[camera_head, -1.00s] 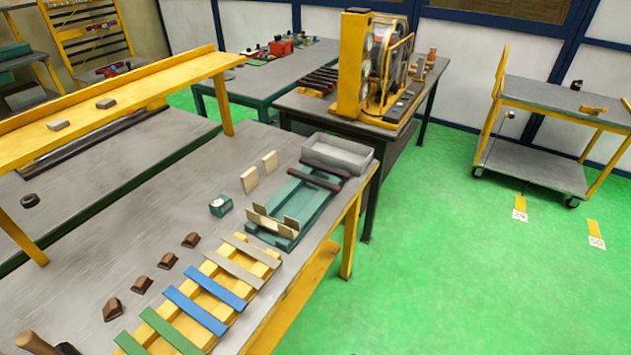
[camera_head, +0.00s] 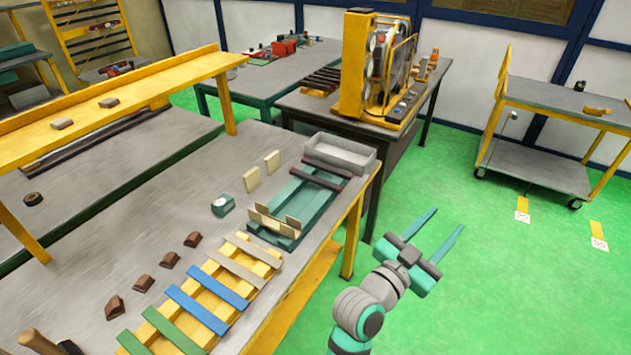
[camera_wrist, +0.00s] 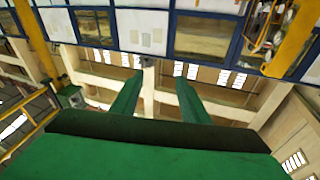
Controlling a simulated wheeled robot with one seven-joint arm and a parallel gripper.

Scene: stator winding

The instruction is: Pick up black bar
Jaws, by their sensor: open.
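My gripper (camera_head: 447,219) is open and empty in the right half of the head view, above the green floor to the right of the front workbench. Its two teal fingers point away and stand apart; they also show in the wrist view (camera_wrist: 158,80) with nothing between them. Two dark bars lie crosswise on the teal fixture at the workbench's right end: a near dark bar (camera_head: 317,180) and a far one (camera_head: 333,168). Several dark bars (camera_head: 322,81) also lie side by side on the back table. I cannot tell which one is the black bar.
The grey workbench (camera_head: 120,235) carries a grey tray (camera_head: 340,152), a yellow rack (camera_head: 233,265) with coloured strips, several brown blocks and a small teal box (camera_head: 222,205). A yellow winding machine (camera_head: 353,65) stands on the back table. A cart (camera_head: 535,170) stands at right.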

